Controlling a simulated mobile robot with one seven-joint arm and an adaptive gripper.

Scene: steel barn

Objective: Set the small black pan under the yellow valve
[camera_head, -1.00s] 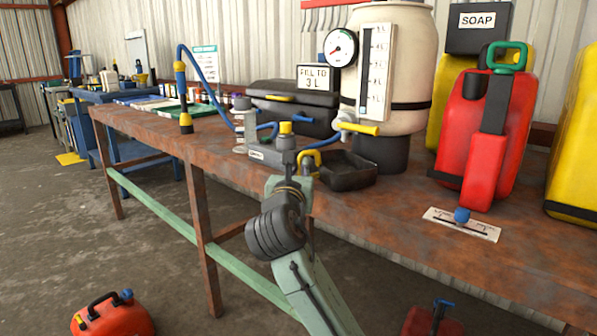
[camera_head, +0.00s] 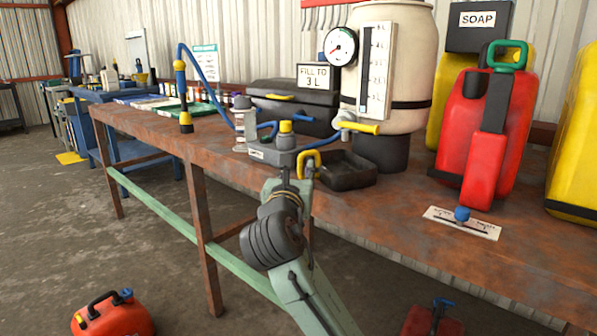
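The small black pan (camera_head: 352,176) sits flat on the rusty bench, in front of the white barrel. A curved yellow handle (camera_head: 302,160) stands at its left end, and I cannot tell if they are joined. The yellow valve (camera_head: 362,128) sticks out low on the barrel's front, above the pan in the picture. My gripper (camera_head: 296,178) is at the bench's front edge, just left of the pan and by the yellow handle. Its fingers are small and partly hidden, so I cannot tell whether they are open or touch the handle.
The white barrel (camera_head: 415,60) carries a gauge and a level scale. Left of the pan are a grey block with a yellow-capped bottle (camera_head: 285,136) and a black toolbox (camera_head: 290,100). A red can (camera_head: 487,165) and a card with a blue knob (camera_head: 462,222) are to the right.

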